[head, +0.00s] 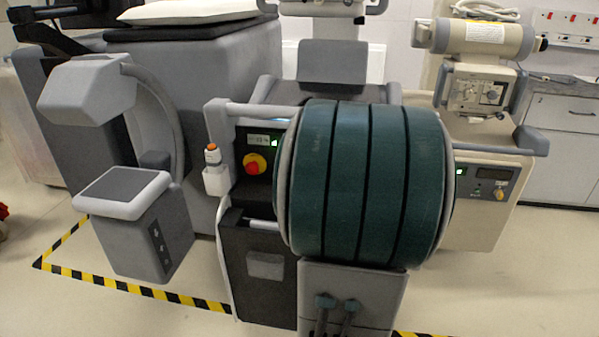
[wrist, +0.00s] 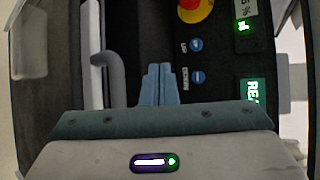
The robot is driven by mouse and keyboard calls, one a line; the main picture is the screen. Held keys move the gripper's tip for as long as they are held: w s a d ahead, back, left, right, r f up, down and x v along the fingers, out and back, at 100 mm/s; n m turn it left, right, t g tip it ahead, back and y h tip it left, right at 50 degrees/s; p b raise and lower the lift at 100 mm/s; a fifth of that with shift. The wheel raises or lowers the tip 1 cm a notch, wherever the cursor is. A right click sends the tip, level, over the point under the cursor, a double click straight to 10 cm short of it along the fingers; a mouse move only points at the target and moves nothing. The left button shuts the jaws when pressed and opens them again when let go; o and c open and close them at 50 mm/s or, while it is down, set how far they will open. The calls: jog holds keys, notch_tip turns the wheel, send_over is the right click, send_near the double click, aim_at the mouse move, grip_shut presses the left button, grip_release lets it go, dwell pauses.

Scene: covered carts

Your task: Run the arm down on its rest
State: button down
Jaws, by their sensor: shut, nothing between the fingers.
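In the wrist view my gripper (wrist: 160,72) is shut and empty, its two blue fingertips side by side before a dark panel. Just right of the tips are two small round blue buttons: UP (wrist: 195,45) and, below it, one whose label looks like DOWN (wrist: 197,76). I see no clear contact with either. In the head view the panel (head: 244,187) is on the middle cart; its right part and my fingertips are hidden. A grey C-shaped arm (head: 163,112) stands at the left, with a boxy upper head (head: 88,88) and a flat-topped lower block (head: 123,190).
A red-and-yellow stop knob (head: 254,164) is on the panel, also above the buttons in the wrist view (wrist: 193,8). A green display (wrist: 253,92) is partly cut off. A large teal banded form (head: 365,185) blocks the middle. A cream cart (head: 485,220) stands right.

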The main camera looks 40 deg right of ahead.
jog(key=w+d+p, duration=0.1)
jog(key=w+d, duration=0.3)
jog(key=d, duration=0.1)
jog(key=shift+w+d+p, duration=0.2)
jog(key=shift+w+p, duration=0.1)
jog(key=shift+p, duration=0.1)
jog(key=shift+w+d, duration=0.5)
jog(key=shift+d, duration=0.1)
dwell(1.4)
jog(key=shift+w+d+b, duration=0.3)
jog(key=shift+w+b, duration=0.05)
